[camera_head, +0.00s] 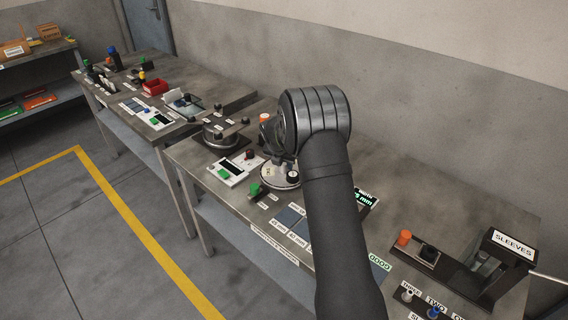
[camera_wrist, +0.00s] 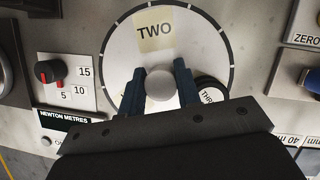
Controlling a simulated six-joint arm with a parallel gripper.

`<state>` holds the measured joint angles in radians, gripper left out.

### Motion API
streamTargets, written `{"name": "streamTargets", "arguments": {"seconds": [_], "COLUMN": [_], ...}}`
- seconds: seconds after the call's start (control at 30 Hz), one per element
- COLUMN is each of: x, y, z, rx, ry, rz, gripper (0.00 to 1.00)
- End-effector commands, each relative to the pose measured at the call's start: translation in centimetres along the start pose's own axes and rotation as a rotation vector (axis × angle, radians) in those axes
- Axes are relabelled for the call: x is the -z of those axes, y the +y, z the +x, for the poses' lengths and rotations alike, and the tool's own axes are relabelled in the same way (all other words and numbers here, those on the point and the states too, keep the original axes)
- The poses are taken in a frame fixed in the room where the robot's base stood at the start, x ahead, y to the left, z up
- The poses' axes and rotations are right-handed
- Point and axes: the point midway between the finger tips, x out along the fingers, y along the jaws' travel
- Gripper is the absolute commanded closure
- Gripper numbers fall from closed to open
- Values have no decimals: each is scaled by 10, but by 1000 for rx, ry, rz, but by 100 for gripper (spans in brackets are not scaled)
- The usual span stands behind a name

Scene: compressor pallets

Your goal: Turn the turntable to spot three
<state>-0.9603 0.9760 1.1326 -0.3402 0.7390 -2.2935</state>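The turntable (camera_wrist: 205,50) is a pale round disc with tick marks at its rim. Its label TWO (camera_wrist: 154,29) lies at the far side in the wrist view, and a label beginning THR (camera_wrist: 209,96) shows at the right, beside a dark round part. Another label at the left is mostly hidden. A grey ball-shaped knob (camera_wrist: 159,85) stands near the middle of the disc. My gripper (camera_wrist: 160,80) has one dark blue finger on each side of the knob, seemingly touching it. In the head view the turntable (camera_head: 271,180) is partly covered by my arm.
A dial (camera_wrist: 47,71) marked 5, 10, 15 above a NEWTON METRES sign sits left of the turntable. A ZERO panel (camera_wrist: 303,25) is at the right. The bench also holds a dark round fixture (camera_head: 221,133), a white panel (camera_head: 236,168) and a SLEEVES dispenser (camera_head: 512,245).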

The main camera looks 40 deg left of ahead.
Motion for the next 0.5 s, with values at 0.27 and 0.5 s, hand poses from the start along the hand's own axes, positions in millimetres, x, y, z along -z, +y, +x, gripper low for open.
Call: {"name": "streamTargets", "arguments": {"seconds": [0.27,0.5], "x": [0,0], "y": [0,0], "z": [0,0], "rx": [-16,-79], "ry": [2,2], "rz": [-36,-190], "gripper": [100,100]}}
